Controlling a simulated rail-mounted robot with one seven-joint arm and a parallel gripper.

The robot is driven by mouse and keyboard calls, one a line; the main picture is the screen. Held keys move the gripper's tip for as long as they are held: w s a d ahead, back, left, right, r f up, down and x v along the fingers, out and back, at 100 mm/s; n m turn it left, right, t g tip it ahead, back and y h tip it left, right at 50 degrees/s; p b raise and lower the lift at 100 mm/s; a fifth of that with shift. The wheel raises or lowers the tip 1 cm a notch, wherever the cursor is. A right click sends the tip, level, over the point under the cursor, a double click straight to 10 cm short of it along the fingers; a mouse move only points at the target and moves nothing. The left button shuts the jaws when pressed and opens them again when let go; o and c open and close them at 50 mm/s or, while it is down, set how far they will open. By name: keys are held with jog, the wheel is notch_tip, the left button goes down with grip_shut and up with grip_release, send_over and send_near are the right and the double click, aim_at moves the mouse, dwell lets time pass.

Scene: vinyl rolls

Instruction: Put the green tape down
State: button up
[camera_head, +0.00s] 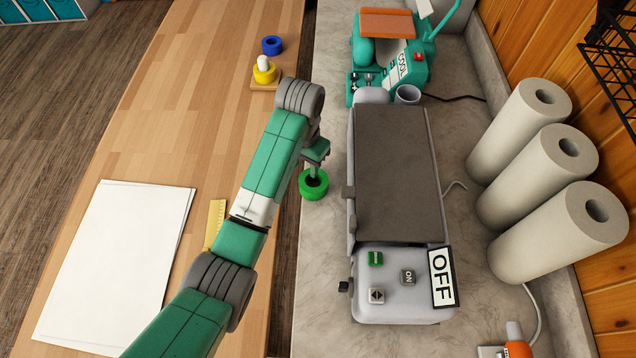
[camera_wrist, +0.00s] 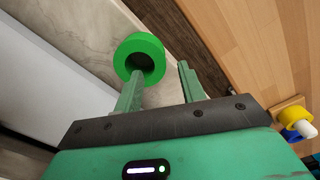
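The green tape (camera_head: 314,194) is a ring at the left edge of the grey counter, its hole facing up. It also shows in the wrist view (camera_wrist: 139,42), at the tip of the left finger, which overlaps its near rim. My gripper (camera_head: 315,160) is just above the tape, fingers pointing down. In the wrist view its fingers (camera_wrist: 160,70) stand apart, with a visible gap between the tape and the right finger. Whether the left finger reaches into the hole is unclear.
A grey machine (camera_head: 396,170) with an OFF sign stands right of the tape. Large white rolls (camera_head: 545,170) line the wall. On the wooden table (camera_head: 190,100) are blue tape (camera_head: 272,45), yellow tape (camera_head: 264,76) and white paper (camera_head: 115,260). Counter below the tape is clear.

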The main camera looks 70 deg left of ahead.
aim_at(304, 174)
notch_tip(304, 174, down, 5)
jog(key=shift+s+f+p, duration=0.1)
jog(key=shift+s+p, duration=0.05)
jog(key=shift+p, duration=0.5)
grip_shut()
